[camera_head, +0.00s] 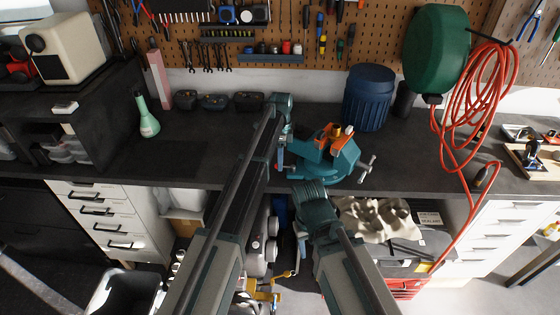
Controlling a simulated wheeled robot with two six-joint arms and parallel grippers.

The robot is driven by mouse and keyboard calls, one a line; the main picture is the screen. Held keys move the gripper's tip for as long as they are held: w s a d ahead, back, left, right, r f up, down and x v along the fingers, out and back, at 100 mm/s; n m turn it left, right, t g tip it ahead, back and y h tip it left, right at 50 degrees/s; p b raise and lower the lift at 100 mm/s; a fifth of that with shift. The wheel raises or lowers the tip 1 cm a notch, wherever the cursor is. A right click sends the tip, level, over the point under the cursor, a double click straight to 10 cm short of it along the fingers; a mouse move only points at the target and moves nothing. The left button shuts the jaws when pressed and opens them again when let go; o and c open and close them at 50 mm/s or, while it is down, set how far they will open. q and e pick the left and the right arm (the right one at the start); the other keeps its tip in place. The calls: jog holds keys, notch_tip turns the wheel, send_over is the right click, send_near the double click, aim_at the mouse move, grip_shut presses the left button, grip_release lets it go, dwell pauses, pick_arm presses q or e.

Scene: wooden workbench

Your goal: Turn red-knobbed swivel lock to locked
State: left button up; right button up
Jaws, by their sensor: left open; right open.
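A teal bench vise (322,166) with orange jaw parts stands on the dark bench top, with a metal handle at its right. I cannot make out the red-knobbed swivel lock clearly. A small reddish spot shows at the vise's left side, close to my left gripper (281,150). That gripper hangs down from the wrist just left of the vise and is open; its fingertips are small and partly hidden by my arm. My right gripper (299,240) is open, low in front of the bench's front edge and below the vise. Nothing shows in either gripper.
A blue ribbed bin (368,97) stands behind the vise. A green hose reel (436,49) with a red hose (470,95) hangs at the right. A green bottle (147,117) stands at the left. A beige cloth (376,220) lies below.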

pick_arm(q)
notch_tip(320, 180, up, 14)
jog(key=w+p, duration=0.2)
jog(key=p, duration=1.1)
jog(key=shift+w+f, duration=0.25)
jog(key=shift+w, duration=0.1)
jog(key=shift+s, duration=0.1)
jog(key=s+f+n+b, duration=0.4)
jog(key=s+f, duration=0.1)
jog(key=s, duration=0.7)
jog(key=s+a+f+n+t+b, duration=0.1)
jog(key=s+f+n+b, duration=0.4)
jog(key=s, duration=0.7)
jog(key=s+f+n+t+y+b, duration=0.1)
jog(key=s+f+n+b, duration=0.4)
jog(key=s, duration=0.8)
jog(key=shift+a, duration=0.25)
